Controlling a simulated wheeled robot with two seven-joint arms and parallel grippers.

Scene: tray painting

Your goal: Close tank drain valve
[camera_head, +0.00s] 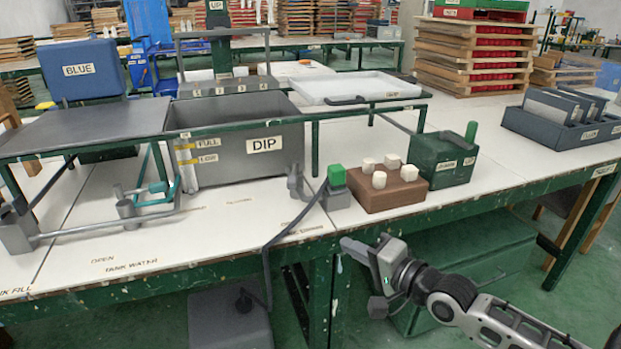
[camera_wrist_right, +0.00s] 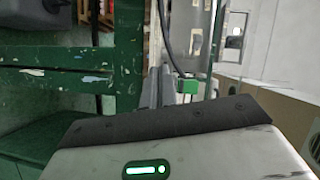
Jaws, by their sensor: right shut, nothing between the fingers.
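The grey tank marked DIP (camera_head: 225,148) stands on the table in the head view. A grey drain fitting (camera_head: 295,183) sits at its lower right, with a dark hose (camera_head: 283,228) running down over the table's front edge. Whether its handle is open or closed I cannot tell. A partly legible label is printed on the table near the hose. My right gripper (camera_head: 350,244) is shut and empty, at the table's front edge, right of the hose and apart from it. Its narrow fingers (camera_wrist_right: 158,88) point away in the wrist view, where the hose (camera_wrist_right: 170,42) also shows. My left gripper is out of view.
A small grey box with a green knob (camera_head: 336,175) stands right of the fitting; the knob also shows in the wrist view (camera_wrist_right: 187,86). A brown block with white pegs (camera_head: 388,190) and a green box (camera_head: 440,160) lie further right. Teal-handled pipework (camera_head: 150,200) is at left.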

